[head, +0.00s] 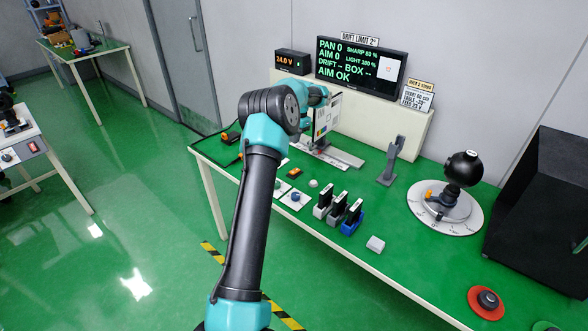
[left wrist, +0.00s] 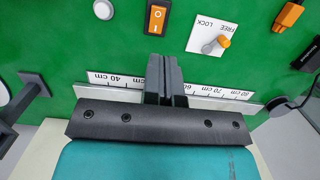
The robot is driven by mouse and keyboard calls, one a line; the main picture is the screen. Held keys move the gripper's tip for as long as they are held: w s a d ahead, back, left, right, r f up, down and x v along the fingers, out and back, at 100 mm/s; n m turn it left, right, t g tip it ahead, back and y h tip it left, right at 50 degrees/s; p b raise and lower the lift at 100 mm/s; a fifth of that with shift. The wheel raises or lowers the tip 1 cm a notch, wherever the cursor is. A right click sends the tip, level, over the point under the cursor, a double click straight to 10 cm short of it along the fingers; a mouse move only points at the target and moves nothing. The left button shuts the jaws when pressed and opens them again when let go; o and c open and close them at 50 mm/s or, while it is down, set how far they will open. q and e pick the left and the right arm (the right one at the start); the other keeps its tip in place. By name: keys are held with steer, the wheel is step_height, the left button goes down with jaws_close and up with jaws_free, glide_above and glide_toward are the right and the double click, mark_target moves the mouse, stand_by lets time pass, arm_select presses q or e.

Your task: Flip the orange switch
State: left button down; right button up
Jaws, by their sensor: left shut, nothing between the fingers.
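The orange switch (left wrist: 157,17) is a rocker marked O and I in a black frame, at the top of the left wrist view. In the head view a small orange-topped block (head: 294,173) on the green table appears to be the same switch. My left gripper (left wrist: 164,60) is shut and empty, its fingertips just below the switch in the wrist picture and apart from it there; the height between them is unclear. In the head view my left arm reaches over the table, and its fingers cannot be made out. My right gripper is in neither view.
A FREE/LOCK plate (left wrist: 210,36) with an orange lever and a white round button (left wrist: 103,9) flank the switch. A centimetre rail (left wrist: 215,92) lies under the gripper. Several upright cards (head: 338,208), a black ball on a dial (head: 463,168) and a red-ringed button (head: 487,300) stand rightward.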

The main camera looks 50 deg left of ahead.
mark_target(292, 173)
arm_select(q)
steer(key=shift+f, duration=0.1)
steer(key=f, duration=0.4)
steer(key=s+f, duration=0.1)
steer(key=f, duration=0.4)
steer(key=s+f, duration=0.1)
steer(key=f, duration=0.3)
steer(key=shift+d+f, duration=0.2)
steer(key=shift+f, duration=0.15)
steer(key=shift+d, duration=0.1)
